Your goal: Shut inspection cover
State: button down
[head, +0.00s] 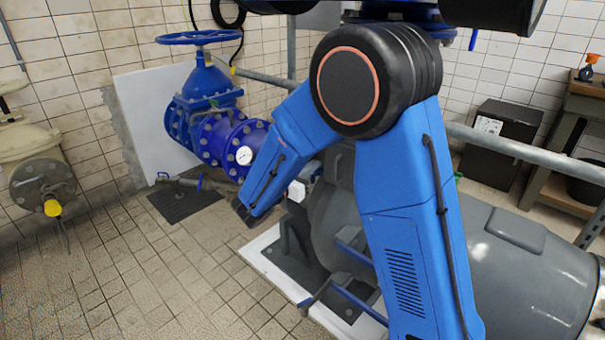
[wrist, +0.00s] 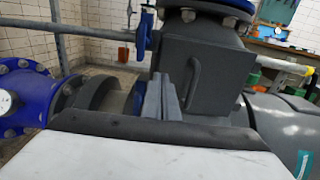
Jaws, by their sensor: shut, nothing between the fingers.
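In the wrist view my gripper (wrist: 162,82) shows as two grey fingers close together, shut and empty. They point at a grey boxy housing (wrist: 215,85), with a raised oblong loop (wrist: 193,75) on its face, just right of the fingertips. This face may be the inspection cover, but I cannot tell its hinge or how far it stands open. I cannot tell whether the fingers touch the housing. In the head view my blue arm hides much of the grey pump (head: 530,265), and I cannot make out the gripper there.
A blue valve with a handwheel (head: 198,38) and blue flanged pipe (head: 228,145) stand at the left wall. A grey rail (head: 530,145) crosses behind the pump. A workbench (head: 570,110) stands at right. Tiled floor (head: 130,270) at front left is clear.

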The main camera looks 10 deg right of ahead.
jog(key=shift+x, duration=2.1)
jog(key=shift+w+d+m+g+h, duration=0.6)
jog(key=shift+w+m+g+h, duration=0.15)
jog(key=shift+g, duration=0.15)
jog(key=shift+r, duration=0.1)
